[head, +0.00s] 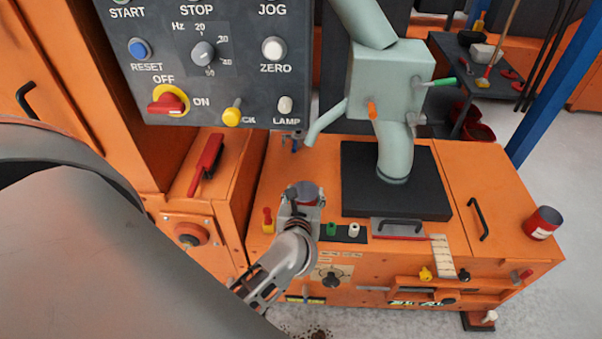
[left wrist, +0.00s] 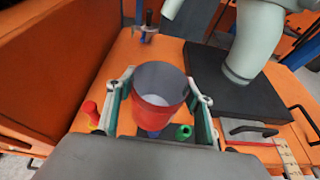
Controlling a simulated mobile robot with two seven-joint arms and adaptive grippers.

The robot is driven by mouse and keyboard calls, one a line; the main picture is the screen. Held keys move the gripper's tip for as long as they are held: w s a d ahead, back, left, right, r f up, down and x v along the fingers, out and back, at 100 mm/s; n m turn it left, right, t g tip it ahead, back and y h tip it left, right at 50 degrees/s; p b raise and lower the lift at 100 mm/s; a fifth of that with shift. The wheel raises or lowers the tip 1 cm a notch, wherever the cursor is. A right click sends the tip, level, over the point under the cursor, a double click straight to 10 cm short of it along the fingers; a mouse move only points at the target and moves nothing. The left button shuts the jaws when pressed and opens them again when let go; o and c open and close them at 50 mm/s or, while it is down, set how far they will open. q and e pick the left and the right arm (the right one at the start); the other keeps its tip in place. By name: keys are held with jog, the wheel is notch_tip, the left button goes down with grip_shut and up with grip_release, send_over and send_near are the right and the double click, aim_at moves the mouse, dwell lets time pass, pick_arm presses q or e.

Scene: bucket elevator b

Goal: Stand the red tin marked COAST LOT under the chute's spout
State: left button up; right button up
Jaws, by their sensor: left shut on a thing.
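My left gripper (head: 303,197) is shut on a red tin (left wrist: 160,116), with one finger on each side of it in the left wrist view. The tin is upright, its open grey mouth facing up; no marking on it can be read. In the head view the gripper is over the front left of the orange cabinet top. The grey-green chute (head: 388,80) has a thin side spout (head: 325,122) slanting down to the left. The tin is nearer to me than the spout's end and apart from it. My right gripper is not in view.
A second red tin (head: 543,222) stands on the cabinet's right end. A black plate (head: 397,180) lies under the chute's main pipe. Red, green and white knobs (head: 332,230) stand near the gripper. A control panel (head: 205,60) overhangs at upper left. The orange top below the spout looks clear.

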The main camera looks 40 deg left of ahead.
pick_arm(q)
jog(key=shift+w+a+f, duration=0.1)
jog(key=shift+w+f, duration=0.15)
jog(key=shift+f, duration=0.35)
jog(key=w+a, duration=0.5)
jog(key=w, duration=0.3)
jog(key=w+a, duration=0.5)
jog(key=w, duration=0.2)
jog(key=f+b, duration=0.1)
jog(key=f, duration=0.1)
jog(key=f+b, duration=0.1)
jog(key=f, duration=0.1)
jog(key=f+b, duration=0.1)
jog(key=f, duration=0.1)
jog(key=shift+d+f, duration=0.35)
jog(key=shift+w+f, duration=0.1)
jog(key=shift+f, duration=0.25)
jog(key=shift+r, duration=0.15)
jog(key=shift+f, duration=0.2)
jog(key=o, duration=1.2)
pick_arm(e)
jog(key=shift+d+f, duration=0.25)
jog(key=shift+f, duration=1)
